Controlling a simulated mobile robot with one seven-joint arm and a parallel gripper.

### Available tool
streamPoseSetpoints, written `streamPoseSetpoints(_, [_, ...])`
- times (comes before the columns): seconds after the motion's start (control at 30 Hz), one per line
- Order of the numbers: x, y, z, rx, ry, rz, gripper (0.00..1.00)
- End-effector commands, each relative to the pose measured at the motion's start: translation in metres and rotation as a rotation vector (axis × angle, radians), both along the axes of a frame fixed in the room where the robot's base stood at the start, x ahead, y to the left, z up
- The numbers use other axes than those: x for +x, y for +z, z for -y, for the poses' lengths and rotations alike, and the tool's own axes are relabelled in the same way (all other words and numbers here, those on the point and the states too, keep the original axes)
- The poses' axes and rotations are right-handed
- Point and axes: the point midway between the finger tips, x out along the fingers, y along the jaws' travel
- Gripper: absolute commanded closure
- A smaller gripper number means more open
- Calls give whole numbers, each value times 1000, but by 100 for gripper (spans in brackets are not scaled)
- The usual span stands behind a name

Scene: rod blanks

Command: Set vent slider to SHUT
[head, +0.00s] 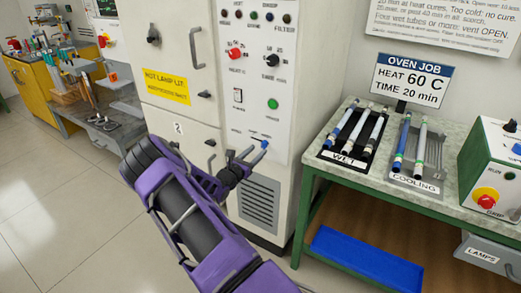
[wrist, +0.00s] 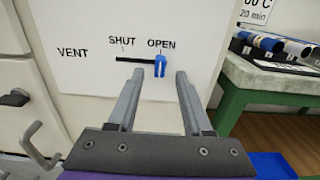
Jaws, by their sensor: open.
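The vent slider has a blue knob (wrist: 160,66) on a dark horizontal slot (wrist: 133,60) in the white oven panel. In the wrist view the knob stands at the right end of the slot, under the word OPEN; the word SHUT is to its left. My gripper (wrist: 159,76) is open, with its two fingertips apart and one on each side of the blue knob in the picture. I cannot tell whether either finger touches it. In the head view the blue knob (head: 264,144) shows just beyond my gripper (head: 255,157).
A handle (wrist: 40,145) sticks out at lower left, near a dark latch (wrist: 14,98). In the head view, the oven's vent grille (head: 259,203) is below my gripper.

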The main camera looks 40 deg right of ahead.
Motion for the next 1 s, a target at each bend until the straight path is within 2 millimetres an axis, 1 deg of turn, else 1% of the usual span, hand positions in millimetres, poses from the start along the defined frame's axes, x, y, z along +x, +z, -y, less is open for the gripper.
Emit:
streamPoseSetpoints(0.03, [3,0,9,-1,-1,1,50])
streamPoseSetpoints(0.2, [10,-1,26,0,-1,1,50])
streamPoseSetpoints(0.33, [13,0,31,1,0,0,50])
streamPoseSetpoints(0.57, [13,0,32,1,1,0,50])
streamPoseSetpoints(0.6, [13,0,32,1,0,0,52])
streamPoseSetpoints(0.87, [13,0,31,1,0,0,99])
streamPoseSetpoints(0.9, [13,0,31,0,0,0,100])
streamPoseSetpoints(1.0, [13,0,31,0,0,0,100])
